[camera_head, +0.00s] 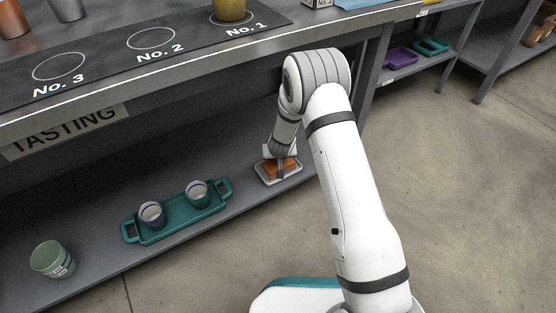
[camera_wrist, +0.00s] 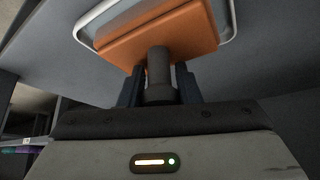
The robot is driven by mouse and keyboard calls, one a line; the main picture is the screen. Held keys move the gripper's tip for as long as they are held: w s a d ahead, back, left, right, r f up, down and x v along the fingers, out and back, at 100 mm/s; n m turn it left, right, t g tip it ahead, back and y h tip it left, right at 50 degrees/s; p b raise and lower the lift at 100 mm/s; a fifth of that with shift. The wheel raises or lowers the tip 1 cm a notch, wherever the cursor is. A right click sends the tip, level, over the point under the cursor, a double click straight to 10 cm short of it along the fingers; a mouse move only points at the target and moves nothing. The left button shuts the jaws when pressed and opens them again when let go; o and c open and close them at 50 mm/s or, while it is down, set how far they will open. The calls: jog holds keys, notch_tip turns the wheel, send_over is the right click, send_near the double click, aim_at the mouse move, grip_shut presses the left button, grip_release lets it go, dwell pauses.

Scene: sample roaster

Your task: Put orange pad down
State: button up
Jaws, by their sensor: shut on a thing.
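The orange pad (camera_head: 281,168) is over a white-rimmed tray (camera_head: 291,179) on the lower shelf in the head view. In the wrist view the orange pad (camera_wrist: 160,38) fills the upper middle, with the pale tray rim (camera_wrist: 82,24) around it. A dark round handle (camera_wrist: 158,72) stands out from the pad. My gripper (camera_wrist: 159,88) has its dark fingers on both sides of this handle and is shut on it. My gripper also shows above the pad in the head view (camera_head: 281,158). I cannot tell whether the pad touches the tray.
Left on the lower shelf (camera_head: 95,235) stand a teal tray (camera_head: 157,237) with two cups and a pale green cup (camera_head: 53,260). The counter (camera_head: 200,42) with numbered circles overhangs this shelf. A copper-gold cup (camera_head: 229,10) stands at No. 1.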

jog(key=shift+f, duration=0.1)
jog(key=o, duration=1.1)
